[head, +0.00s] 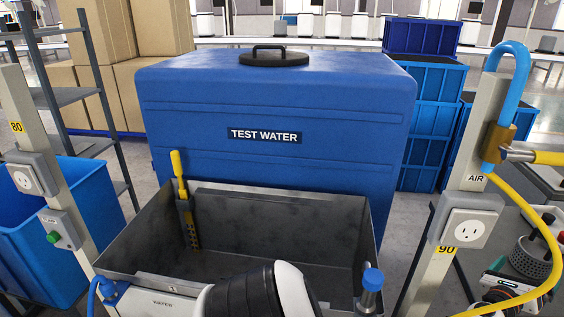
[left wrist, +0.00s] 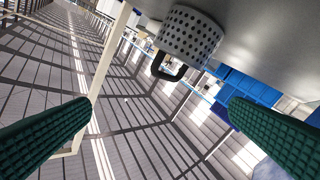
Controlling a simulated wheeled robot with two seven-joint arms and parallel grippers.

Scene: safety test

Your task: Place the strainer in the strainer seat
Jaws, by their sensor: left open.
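In the left wrist view, a pale perforated cup with a black loop handle, which looks like the strainer (left wrist: 190,38), hangs upside down in the picture against a grey surface. My left gripper (left wrist: 160,106) has two green ribbed fingers spread wide with nothing between them. The strainer is beyond the fingers and apart from them. In the head view, a grey perforated basket (head: 530,258) stands on the right-hand bench; I cannot tell whether it is the same strainer. A black and white part of my arm shows at the bottom. I cannot identify the strainer seat. My right gripper is out of view.
An open grey metal basin (head: 290,222) lies ahead, with a yellow-handled perforated piece (head: 184,200) at its left wall. A blue TEST WATER tank (head: 275,105) stands behind it. Posts with sockets flank it, and a yellow hose (head: 522,205) curves down at right.

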